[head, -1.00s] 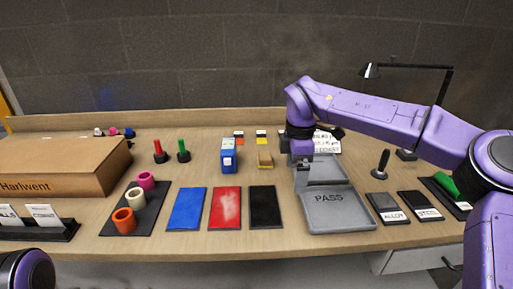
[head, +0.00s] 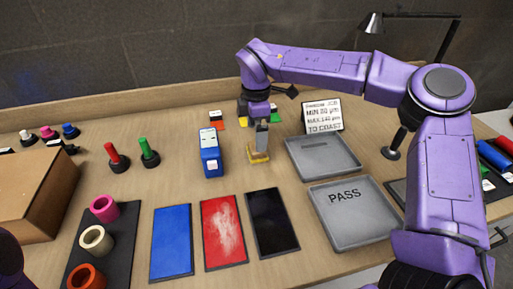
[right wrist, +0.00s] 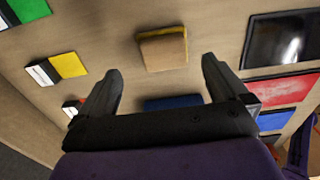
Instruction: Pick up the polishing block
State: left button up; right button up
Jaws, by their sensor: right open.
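The polishing block, which I take to be the small tan block with a yellow layer (head: 257,157), lies on the bench between the blue device (head: 210,154) and the grey trays. My right gripper (head: 262,142) points down over it and partly hides it. In the right wrist view the block (right wrist: 163,51) lies just beyond the open fingertips, roughly centred between them. My right gripper (right wrist: 161,72) is open and empty in that view. Whether a finger touches the block cannot be told. My left gripper is out of view.
A grey PASS tray (head: 345,238) and another grey tray (head: 325,176) lie to the right. Blue (head: 172,245), red (head: 224,235) and black (head: 272,222) panels lie in front. Red (head: 113,153) and green (head: 147,150) handled tools stand left. A sign (head: 323,114) stands behind.

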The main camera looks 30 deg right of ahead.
jog(key=f, duration=0.4)
jog(key=f+p, duration=0.1)
jog(key=shift+s+f, duration=0.3)
jog(key=shift+f, duration=0.1)
jog(key=c, duration=1.1)
jog(key=shift+r+p, duration=0.45)
jog(key=shift+r, duration=0.1)
notch_tip(320, 180, up, 3)
jog(key=shift+a+r+p, duration=0.1)
jog(key=shift+p, duration=0.9)
jog(key=s+a+r, duration=0.2)
jog(key=s+r, duration=0.1)
jog(key=s, duration=0.1)
jog(key=s+a+r, duration=0.2)
jog(key=s+r, duration=0.1)
jog(key=s, duration=0.1)
jog(key=s+a+r+b, duration=0.1)
jog(key=s+r, duration=0.1)
jog(key=s, duration=0.2)
jog(key=shift+s+a+r, duration=0.35)
jog(key=shift+a+r, duration=0.05)
